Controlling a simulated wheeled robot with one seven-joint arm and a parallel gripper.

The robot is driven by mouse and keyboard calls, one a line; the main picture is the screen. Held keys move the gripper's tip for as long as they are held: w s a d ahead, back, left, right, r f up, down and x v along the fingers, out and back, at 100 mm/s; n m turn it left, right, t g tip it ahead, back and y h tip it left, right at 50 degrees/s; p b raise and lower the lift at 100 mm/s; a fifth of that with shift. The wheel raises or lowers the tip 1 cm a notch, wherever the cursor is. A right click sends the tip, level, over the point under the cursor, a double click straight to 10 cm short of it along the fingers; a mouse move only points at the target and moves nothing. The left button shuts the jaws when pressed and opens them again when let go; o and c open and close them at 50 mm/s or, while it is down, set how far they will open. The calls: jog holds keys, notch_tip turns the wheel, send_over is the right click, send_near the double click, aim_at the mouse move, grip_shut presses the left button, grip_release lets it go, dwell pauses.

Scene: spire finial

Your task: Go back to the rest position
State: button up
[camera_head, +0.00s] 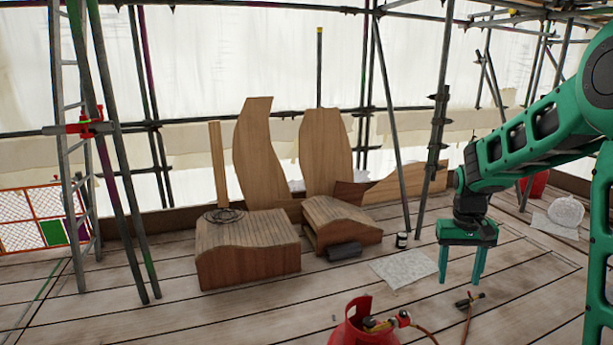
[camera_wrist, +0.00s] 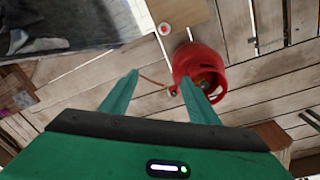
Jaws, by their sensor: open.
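My gripper (camera_head: 461,280) hangs at the right of the head view, on my green arm. Its two green fingers point down, apart and empty, above the plank floor (camera_head: 270,316). In the wrist view my gripper (camera_wrist: 160,90) shows its two fingers spread, with nothing between them but floor and a thin hose beyond. A red gas cylinder (camera_head: 358,325) stands on the floor at the bottom of the head view, left of my gripper. It also shows in the wrist view (camera_wrist: 198,62), beyond the right fingertip; I cannot tell the distance.
Two curved wooden blocks (camera_head: 248,262) (camera_head: 340,222) stand at centre. A dark roll (camera_head: 344,251), a small can (camera_head: 402,240) and a pale sheet (camera_head: 404,269) lie between them and my gripper. A torch (camera_head: 468,301) lies below it. Scaffold poles (camera_head: 434,125) rise behind; a ladder (camera_head: 66,150) stands left.

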jog(key=s+d+r+m, duration=0.1)
jog(key=s+d+r, duration=0.15)
jog(key=s, duration=0.55)
jog(key=s+d+r+m, duration=0.1)
jog(key=s+r, duration=0.3)
jog(key=s, duration=0.5)
jog(key=s+a+m+y, duration=0.1)
jog(key=s, duration=1.4)
jog(key=shift+s+f+m, duration=0.25)
jog(key=shift+m, duration=0.15)
jog(key=shift+w+f, duration=0.25)
jog(key=shift+w, duration=0.4)
